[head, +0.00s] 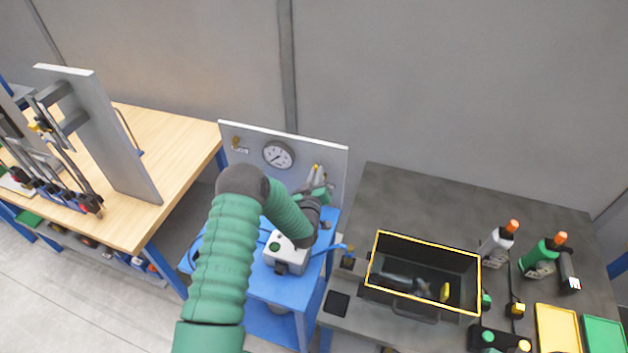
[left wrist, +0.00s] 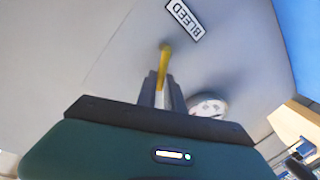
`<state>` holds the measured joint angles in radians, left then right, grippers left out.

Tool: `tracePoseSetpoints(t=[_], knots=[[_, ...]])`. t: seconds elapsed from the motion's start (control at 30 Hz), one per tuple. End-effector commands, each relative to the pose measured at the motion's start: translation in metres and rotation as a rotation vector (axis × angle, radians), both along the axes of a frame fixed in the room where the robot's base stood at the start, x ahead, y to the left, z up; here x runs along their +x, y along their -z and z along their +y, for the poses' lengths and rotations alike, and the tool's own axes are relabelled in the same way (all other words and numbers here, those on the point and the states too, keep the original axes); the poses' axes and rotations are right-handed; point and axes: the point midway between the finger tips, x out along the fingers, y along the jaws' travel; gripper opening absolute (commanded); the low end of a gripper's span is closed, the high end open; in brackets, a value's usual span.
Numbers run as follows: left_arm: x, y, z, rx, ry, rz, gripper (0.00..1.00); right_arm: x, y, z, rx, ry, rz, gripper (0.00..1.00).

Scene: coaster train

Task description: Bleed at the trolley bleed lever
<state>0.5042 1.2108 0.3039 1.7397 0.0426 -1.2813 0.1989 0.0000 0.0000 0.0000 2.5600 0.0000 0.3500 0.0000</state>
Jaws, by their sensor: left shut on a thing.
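The yellow bleed lever (left wrist: 165,58) sticks out between the fingertips of my left gripper (left wrist: 163,85) in the left wrist view. A white BLEED label (left wrist: 183,20) is on the grey panel near it. In the head view my left gripper (head: 318,174) is at the right part of the upright trolley panel (head: 230,165), with a bit of the yellow lever (head: 317,168) showing at its tips. The gripper is shut on the lever. My right gripper is not in view.
A round gauge (head: 278,154) sits left of my gripper on the panel. A white box (head: 287,256) stands on the blue trolley (head: 258,285) below my arm. A dark bench with a yellow-rimmed black bin (head: 425,238) and bottles is at right. A wooden bench (head: 170,135) is at left.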

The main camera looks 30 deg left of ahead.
Motion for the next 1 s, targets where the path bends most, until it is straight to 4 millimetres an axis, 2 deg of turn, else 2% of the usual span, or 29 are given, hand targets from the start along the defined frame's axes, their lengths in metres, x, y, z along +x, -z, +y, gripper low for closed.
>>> tracePoseSetpoints(t=[0.03,0.1,0.5,1.0], knots=[[-0.001,0.008,-0.003,0.043,0.002,0.017,0.00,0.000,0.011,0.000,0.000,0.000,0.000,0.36],[0.000,0.007,-0.006,0.105,0.002,0.032,0.00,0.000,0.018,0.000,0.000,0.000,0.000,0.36],[0.003,0.004,-0.018,0.391,0.004,0.103,0.00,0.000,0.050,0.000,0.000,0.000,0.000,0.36],[0.003,0.003,-0.023,0.498,0.004,0.134,0.00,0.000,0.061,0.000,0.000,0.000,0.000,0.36]])
